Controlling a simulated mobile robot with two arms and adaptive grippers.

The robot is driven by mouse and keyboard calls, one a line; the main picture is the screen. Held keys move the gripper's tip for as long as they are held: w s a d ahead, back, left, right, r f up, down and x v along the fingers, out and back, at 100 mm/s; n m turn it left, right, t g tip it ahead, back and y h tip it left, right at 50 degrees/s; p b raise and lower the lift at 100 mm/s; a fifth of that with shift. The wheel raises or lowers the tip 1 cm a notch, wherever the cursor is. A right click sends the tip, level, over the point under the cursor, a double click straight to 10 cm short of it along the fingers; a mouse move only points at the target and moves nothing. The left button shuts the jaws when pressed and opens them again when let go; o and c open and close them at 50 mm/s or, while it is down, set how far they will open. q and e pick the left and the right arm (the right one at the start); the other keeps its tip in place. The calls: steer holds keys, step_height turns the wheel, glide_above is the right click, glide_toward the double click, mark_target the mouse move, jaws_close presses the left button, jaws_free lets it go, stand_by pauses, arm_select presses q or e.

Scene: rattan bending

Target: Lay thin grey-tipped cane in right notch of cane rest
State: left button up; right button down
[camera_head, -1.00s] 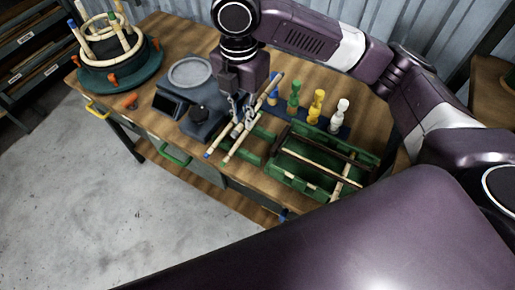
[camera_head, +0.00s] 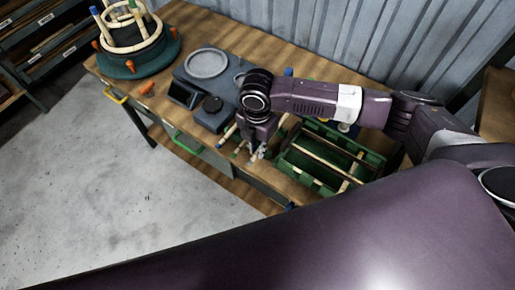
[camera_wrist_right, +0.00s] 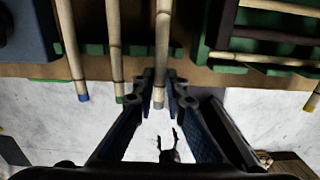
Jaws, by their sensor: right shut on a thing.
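The thin grey-tipped cane (camera_wrist_right: 160,62) stands out in the right wrist view, its grey tip toward the camera. My right gripper (camera_wrist_right: 160,78) is shut on it just behind the tip, one finger on each side. The green cane rest (camera_wrist_right: 94,48) runs crosswise beneath the canes; the grey-tipped cane crosses its right part, but I cannot tell whether it sits in the notch. A green-tipped cane (camera_wrist_right: 115,50) and a blue-tipped cane (camera_wrist_right: 71,50) lie to its left. In the head view my right gripper (camera_head: 256,150) is at the table's front edge and hides much of the rest.
A green crate (camera_head: 322,187) with canes stands just right of the gripper. A grey device with a round plate (camera_head: 207,63) is on the left, and a green round former (camera_head: 140,66) with upright pegs is farther left. Concrete floor lies before the table (camera_head: 278,50).

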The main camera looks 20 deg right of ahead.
steer(key=shift+f, duration=0.6)
steer(key=c, duration=2)
jaws_free()
steer(key=shift+f, duration=0.1)
steer(key=shift+o, duration=0.2)
step_height(320, 180, up, 12)
steer(key=b, duration=0.2)
steer(key=shift+b, duration=0.3)
steer(key=shift+a, duration=0.1)
